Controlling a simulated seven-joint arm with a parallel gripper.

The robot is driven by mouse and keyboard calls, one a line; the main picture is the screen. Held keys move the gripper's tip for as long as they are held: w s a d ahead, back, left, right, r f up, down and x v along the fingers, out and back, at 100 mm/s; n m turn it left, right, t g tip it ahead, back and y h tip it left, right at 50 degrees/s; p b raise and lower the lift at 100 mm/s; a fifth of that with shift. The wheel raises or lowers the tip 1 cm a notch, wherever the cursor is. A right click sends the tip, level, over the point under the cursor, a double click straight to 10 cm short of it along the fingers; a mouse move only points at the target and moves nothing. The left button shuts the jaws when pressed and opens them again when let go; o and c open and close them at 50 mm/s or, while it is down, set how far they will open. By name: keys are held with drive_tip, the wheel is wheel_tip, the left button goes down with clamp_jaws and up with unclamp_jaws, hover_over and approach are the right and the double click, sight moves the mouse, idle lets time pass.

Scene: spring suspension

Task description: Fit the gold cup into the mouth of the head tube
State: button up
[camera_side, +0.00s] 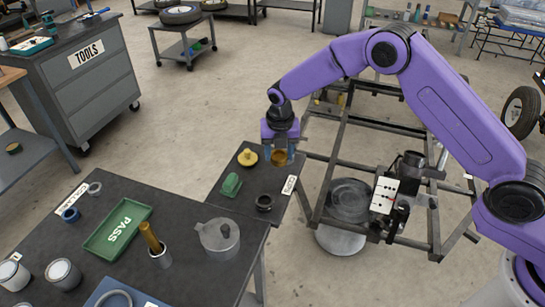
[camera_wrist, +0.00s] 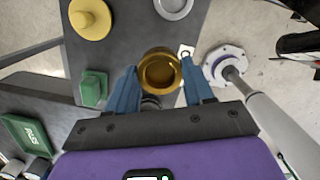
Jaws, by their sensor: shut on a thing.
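The gold cup (camera_side: 280,158) is a short, round, hollow piece. My gripper (camera_side: 278,153) is shut on it and holds it, apparently above the small dark side table. In the wrist view the cup (camera_wrist: 160,70) sits between the two blue fingers of my gripper (camera_wrist: 161,66), its round opening facing the camera. I cannot surely tell which part is the head tube. A dark upright cylinder (camera_side: 412,160) stands on the metal frame at the right, well apart from the cup.
The side table (camera_side: 222,204) bears a yellow flanged part (camera_side: 247,157), a green block (camera_side: 231,185) and a black ring (camera_side: 264,203). The tube frame (camera_side: 325,180) stands to its right.

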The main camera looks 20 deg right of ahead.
sight(286, 157)
drive_tip(key=s+r, duration=0.1)
drive_tip(key=s+d+r, duration=0.1)
drive_tip(key=r, duration=0.1)
drive_tip(key=shift+s, duration=0.2)
drive_tip(key=s+d+r, duration=0.3)
drive_tip(key=s+r, duration=0.1)
drive_tip(key=s, duration=0.4)
drive_tip(key=s+d+m+g, duration=0.1)
drive_tip(key=s+d+m, duration=0.3)
drive_tip(key=d+m, duration=0.6)
drive_tip(key=s+d+m+g, duration=0.1)
drive_tip(key=s+d+m, duration=0.4)
drive_tip(key=m, duration=1.6)
drive_tip(key=d, duration=0.4)
drive_tip(key=shift+d+f+g+y, duration=0.15)
drive_tip(key=shift+d+g+y, duration=0.15)
drive_tip(key=shift+d, duration=0.1)
drive_tip(key=w+d+m+g+y, duration=0.1)
drive_tip(key=w+d+m+y, duration=0.1)
drive_tip(key=d, duration=0.6)
drive_tip(key=w+d+m+g+y, duration=0.1)
drive_tip(key=w+d+m+g, duration=0.1)
drive_tip(key=w+d, duration=0.3)
drive_tip(key=d, duration=0.3)
drive_tip(key=shift+d+m+y, duration=0.4)
drive_tip(key=shift+w, duration=0.1)
